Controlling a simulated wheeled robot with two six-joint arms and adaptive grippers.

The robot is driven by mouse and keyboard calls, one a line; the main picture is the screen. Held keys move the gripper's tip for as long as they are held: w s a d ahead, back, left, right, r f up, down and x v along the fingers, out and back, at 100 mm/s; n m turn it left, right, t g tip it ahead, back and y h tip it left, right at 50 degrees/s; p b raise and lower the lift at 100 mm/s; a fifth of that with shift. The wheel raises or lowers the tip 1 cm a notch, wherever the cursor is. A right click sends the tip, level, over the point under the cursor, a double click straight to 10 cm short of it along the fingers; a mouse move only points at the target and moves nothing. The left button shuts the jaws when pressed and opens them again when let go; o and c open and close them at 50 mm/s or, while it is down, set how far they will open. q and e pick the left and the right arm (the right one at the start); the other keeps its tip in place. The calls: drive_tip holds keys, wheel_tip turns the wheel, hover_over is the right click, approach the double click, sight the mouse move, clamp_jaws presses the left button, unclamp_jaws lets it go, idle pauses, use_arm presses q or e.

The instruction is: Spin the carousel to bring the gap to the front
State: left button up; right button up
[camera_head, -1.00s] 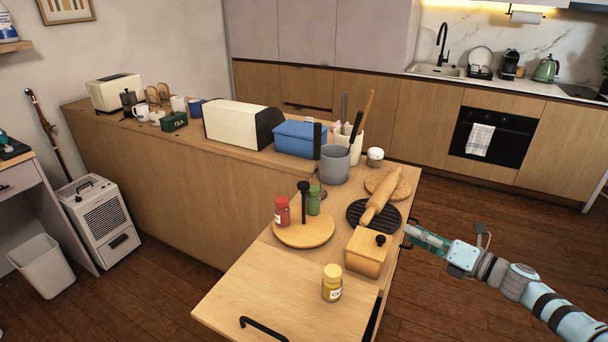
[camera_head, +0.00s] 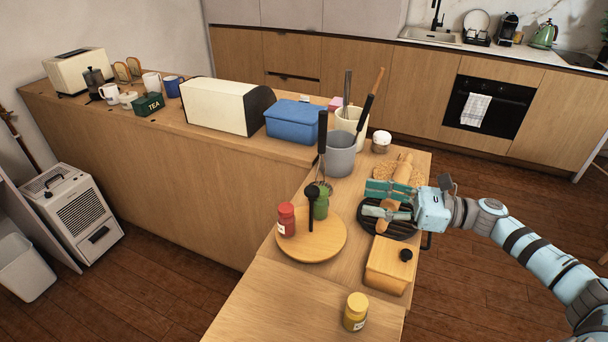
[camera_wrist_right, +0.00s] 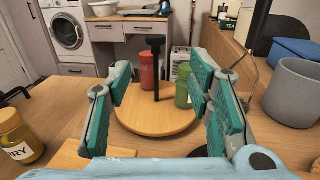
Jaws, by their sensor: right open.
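The carousel (camera_head: 318,247) is a round wooden turntable on the counter with a black knobbed post (camera_head: 312,208) at its middle. A red jar (camera_head: 287,219) stands on its left side, and a green jar (camera_head: 321,205) stands at the back beside the post. Its near and right parts are bare. A yellow jar (camera_head: 355,312) stands on the counter, off the carousel. My right gripper (camera_head: 372,200) is open and empty, right of the carousel and above the black trivet. In the right wrist view, the carousel (camera_wrist_right: 150,121) appears beyond the open fingers (camera_wrist_right: 160,88). My left gripper is not in view.
A wooden box (camera_head: 388,268) with a black knob is right of the carousel. The black trivet (camera_head: 365,222) and rolling pin (camera_head: 402,168) are below or beside my gripper. A grey crock (camera_head: 340,157) with tall utensils stands behind. The counter's near left part is clear.

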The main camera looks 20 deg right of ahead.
approach(312, 189)
drive_tip(key=x, duration=0.3)
drive_tip(key=p+x, duration=0.1)
drive_tip(key=x, duration=0.6)
drive_tip(key=shift+w, duration=0.1)
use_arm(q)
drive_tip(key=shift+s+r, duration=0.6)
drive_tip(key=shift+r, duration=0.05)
use_arm(e)
drive_tip(key=shift+s, duration=0.2)
drive_tip(key=shift+c, duration=0.6)
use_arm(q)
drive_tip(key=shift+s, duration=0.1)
use_arm(e)
clamp_jaws()
drive_tip(key=shift+w, duration=0.1)
